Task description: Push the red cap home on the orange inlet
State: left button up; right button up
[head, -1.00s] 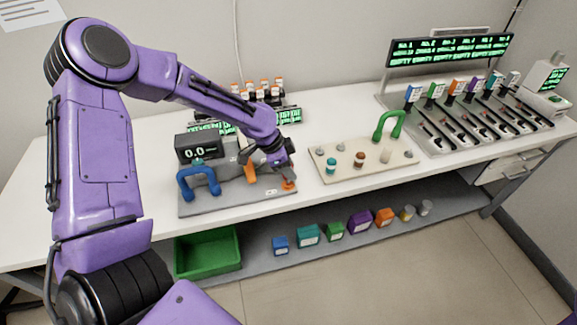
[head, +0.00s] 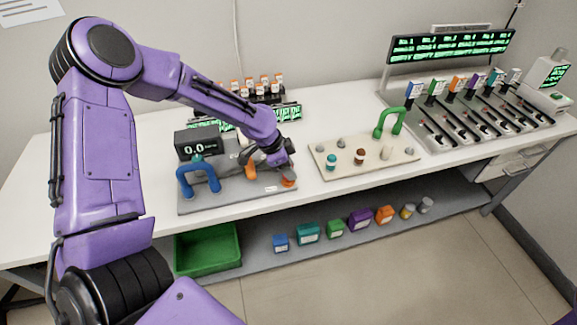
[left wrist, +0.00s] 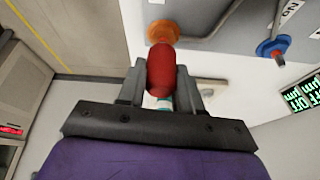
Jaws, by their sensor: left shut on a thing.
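In the left wrist view the red cap (left wrist: 161,72) sits between the two fingers of my left gripper (left wrist: 160,80), which is shut on it. The cap's far end meets the orange inlet (left wrist: 162,29), a round orange ring on the grey machine. The two look in line and touching, but I cannot tell how deep the cap sits. In the head view my left gripper (head: 284,165) is low at the machine's front right corner, just above the orange inlet (head: 288,183). The cap is mostly hidden there. My right gripper is not in view.
The grey machine base (head: 230,199) carries a blue handle (head: 198,178) and a display box (head: 196,145). A cream board (head: 345,178) with several small jars and a green handle (head: 390,122) stands to the right. A green bin (head: 208,250) is below.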

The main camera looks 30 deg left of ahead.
pick_arm(q)
jog(key=shift+f+b, duration=0.4)
jog(key=shift+f, duration=0.5)
jog(key=shift+f, duration=0.1)
jog(key=o, duration=1.1)
jog(key=v, duration=1)
jog(key=shift+r, duration=0.25)
